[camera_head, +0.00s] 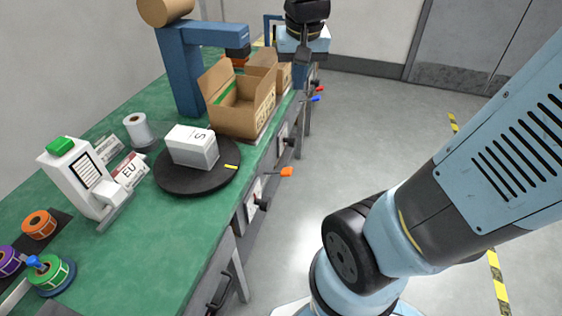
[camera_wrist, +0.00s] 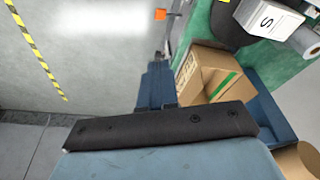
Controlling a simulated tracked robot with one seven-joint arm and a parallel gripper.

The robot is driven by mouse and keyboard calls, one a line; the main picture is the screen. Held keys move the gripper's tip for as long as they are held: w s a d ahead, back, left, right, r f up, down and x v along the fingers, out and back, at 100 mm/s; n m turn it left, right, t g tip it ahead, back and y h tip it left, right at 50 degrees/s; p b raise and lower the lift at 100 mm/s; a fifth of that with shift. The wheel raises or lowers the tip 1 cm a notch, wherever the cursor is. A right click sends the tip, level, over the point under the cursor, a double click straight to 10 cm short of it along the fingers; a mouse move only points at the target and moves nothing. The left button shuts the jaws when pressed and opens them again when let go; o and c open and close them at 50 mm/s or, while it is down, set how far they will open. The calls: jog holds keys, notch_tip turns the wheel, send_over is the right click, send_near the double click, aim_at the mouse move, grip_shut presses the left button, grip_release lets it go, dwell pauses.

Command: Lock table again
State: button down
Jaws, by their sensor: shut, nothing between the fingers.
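The round black turntable (camera_head: 197,178) lies on the green bench, with a white box marked S (camera_head: 193,148) on it and a yellow mark near its right rim. Its dark disc also shows in the wrist view (camera_wrist: 226,28). An orange-ended lever (camera_head: 286,172) sticks out from the bench front beside the turntable; its orange end is at the top of the wrist view (camera_wrist: 160,14). My gripper (camera_head: 302,56) is shut and empty near the far end of the bench, well away from the orange lever. I cannot tell whether the lever is locked.
An open cardboard box (camera_head: 240,105) stands behind the turntable, near a blue post (camera_head: 180,75). Red (camera_head: 320,88) and blue (camera_head: 316,99) handles stick out farther along the bench front. A white label printer (camera_head: 78,180) stands left.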

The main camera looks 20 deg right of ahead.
jog(key=w+a+f+m+g+h, duration=0.1)
jog(key=w+a+f+m+g, duration=0.15)
jog(key=w+f, duration=0.65)
jog(key=m+g+h, duration=0.2)
jog(key=g, duration=0.1)
send_over(285, 172)
jog(key=w+a, duration=0.4)
jog(key=a, duration=0.1)
notch_tip(285, 172, down, 14)
jog(key=shift+s, duration=0.1)
jog(key=x, duration=1.3)
jog(key=shift+d+f, duration=0.2)
jog(key=shift+f, duration=0.15)
